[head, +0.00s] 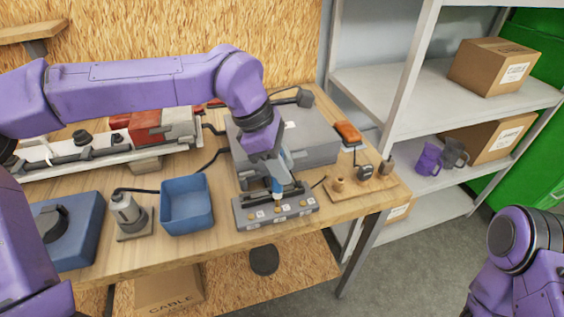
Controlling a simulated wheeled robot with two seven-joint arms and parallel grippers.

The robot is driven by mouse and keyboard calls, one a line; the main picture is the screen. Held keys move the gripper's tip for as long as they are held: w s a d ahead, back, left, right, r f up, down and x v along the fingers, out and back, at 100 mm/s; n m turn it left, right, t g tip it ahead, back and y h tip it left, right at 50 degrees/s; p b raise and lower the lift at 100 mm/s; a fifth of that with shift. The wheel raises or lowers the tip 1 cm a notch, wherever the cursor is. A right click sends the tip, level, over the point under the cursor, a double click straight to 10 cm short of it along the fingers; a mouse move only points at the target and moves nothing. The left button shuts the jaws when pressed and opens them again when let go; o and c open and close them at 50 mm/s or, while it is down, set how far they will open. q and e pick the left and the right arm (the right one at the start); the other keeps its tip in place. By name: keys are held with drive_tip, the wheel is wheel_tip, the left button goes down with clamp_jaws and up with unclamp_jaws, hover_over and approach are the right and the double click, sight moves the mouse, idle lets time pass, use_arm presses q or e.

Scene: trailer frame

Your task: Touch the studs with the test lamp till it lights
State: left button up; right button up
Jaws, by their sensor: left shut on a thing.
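My left gripper (278,172) is over the front of the bench, shut on the test lamp (277,186), a slim tool with a blue part that points down. A grey block (243,221) with brass studs and small white labels lies at the bench's front edge, just below. The lamp's lower end is over the middle stud (277,209). I cannot tell whether it touches that stud, and I see no clear glow. Another stud (251,215) shows to the left and one (302,203) to the right. My right arm shows at the lower right; its gripper is out of view.
A large grey case (310,140) stands behind the block. A blue bin (187,207) and a grey device (128,214) are to the left. A small wooden board (345,208) with pegs is to the right. Metal shelves (400,80) with boxes and mugs stand farther right.

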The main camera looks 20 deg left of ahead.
sight(282, 152)
use_arm(q)
drive_tip(key=shift+f, duration=0.45)
idle(1.2)
wheel_tip(282, 152, up, 5)
drive_tip(key=p, duration=0.5)
drive_tip(key=shift+r, duration=0.15)
